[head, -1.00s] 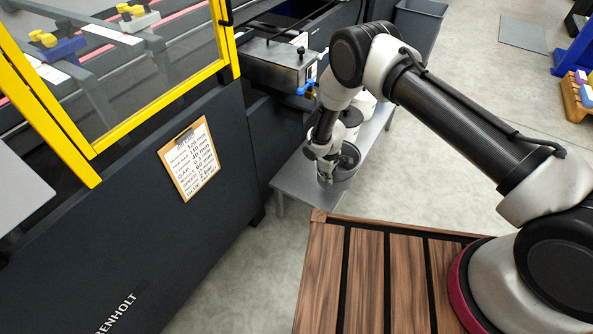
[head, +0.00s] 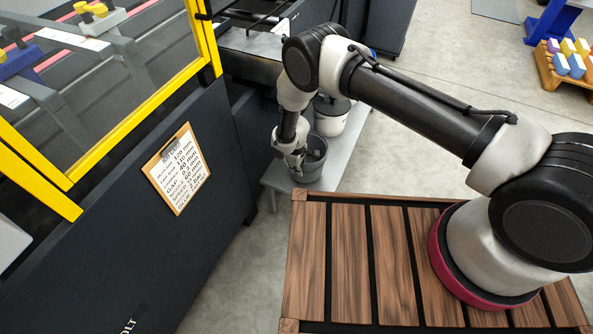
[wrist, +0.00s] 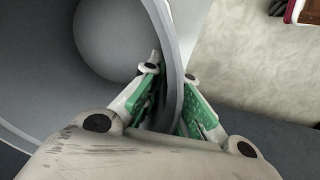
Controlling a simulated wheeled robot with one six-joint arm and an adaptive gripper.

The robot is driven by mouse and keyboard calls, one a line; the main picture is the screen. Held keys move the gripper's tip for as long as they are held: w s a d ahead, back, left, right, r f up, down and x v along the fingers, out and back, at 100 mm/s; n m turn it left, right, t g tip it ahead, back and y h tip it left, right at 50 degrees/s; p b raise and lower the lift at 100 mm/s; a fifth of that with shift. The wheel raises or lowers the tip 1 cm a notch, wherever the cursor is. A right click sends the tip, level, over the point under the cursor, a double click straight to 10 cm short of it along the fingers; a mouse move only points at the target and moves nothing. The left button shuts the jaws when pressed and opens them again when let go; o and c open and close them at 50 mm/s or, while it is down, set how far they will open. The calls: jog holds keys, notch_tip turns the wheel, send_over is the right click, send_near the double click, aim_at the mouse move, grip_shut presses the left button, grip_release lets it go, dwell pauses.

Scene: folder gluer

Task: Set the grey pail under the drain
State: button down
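The grey pail (head: 314,170) stands upright at the near end of a low grey bench beside the machine. My gripper (head: 293,160) is at its left rim, pointing down. In the wrist view my gripper (wrist: 170,88) has one green-padded finger inside and one outside the wall of the pail (wrist: 88,100), and looks shut on it. The pail's base against the bench is hard to make out. The drain is hidden behind my arm in the head view now.
A white pot with a dark lid (head: 331,116) stands on the bench (head: 272,183) just behind the pail. The dark machine side with a clipboard (head: 175,168) is at left. A pallet of coloured blocks (head: 566,65) is far right, with open floor before it.

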jog(key=shift+s+f, duration=0.1)
jog(key=shift+f, duration=0.75)
jog(key=shift+a+f, duration=0.2)
jog(key=shift+f, duration=0.05)
jog(key=shift+w, duration=0.25)
jog(key=c, duration=2.1)
grip_release()
jog(key=shift+s+f, duration=0.1)
jog(key=o, duration=0.5)
jog(key=shift+c, duration=0.2)
